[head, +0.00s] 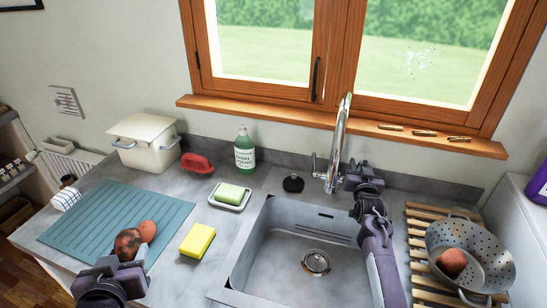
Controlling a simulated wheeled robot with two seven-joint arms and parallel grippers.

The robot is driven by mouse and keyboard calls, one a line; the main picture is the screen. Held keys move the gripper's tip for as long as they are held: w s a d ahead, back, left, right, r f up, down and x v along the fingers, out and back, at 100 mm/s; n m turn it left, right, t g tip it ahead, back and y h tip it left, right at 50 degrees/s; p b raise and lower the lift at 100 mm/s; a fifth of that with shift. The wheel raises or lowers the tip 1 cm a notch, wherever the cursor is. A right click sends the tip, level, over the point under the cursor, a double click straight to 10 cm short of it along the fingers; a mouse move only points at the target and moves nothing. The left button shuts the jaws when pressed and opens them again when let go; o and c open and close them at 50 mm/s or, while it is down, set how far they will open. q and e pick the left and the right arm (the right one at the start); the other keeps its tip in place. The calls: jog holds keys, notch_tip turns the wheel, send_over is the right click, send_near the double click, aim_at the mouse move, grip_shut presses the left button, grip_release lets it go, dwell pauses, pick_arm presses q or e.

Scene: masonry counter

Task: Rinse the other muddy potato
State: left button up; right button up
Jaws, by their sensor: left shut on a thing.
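A dark-smeared brown potato (128,242) is at the front right of the blue-green ribbed mat (95,215). My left gripper (132,256) reaches in from the bottom left and is shut on this potato, its fingers partly hiding it. A cleaner reddish potato (147,231) is right beside it. Another reddish-brown potato (452,262) lies in the grey colander (496,262) at the right. The steel tap (341,140) stands behind the sink (270,255); no water shows. My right gripper (360,172) is close to the tap's right side; its fingers are unclear.
A yellow sponge (197,240), green soap on a dish (230,194), a red brush (197,163) and a soap bottle (244,152) stand between mat and sink. A black plug (293,183) lies behind the sink. A wooden slatted rack (420,240) supports the colander. The sink is empty.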

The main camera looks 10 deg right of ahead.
grip_shut()
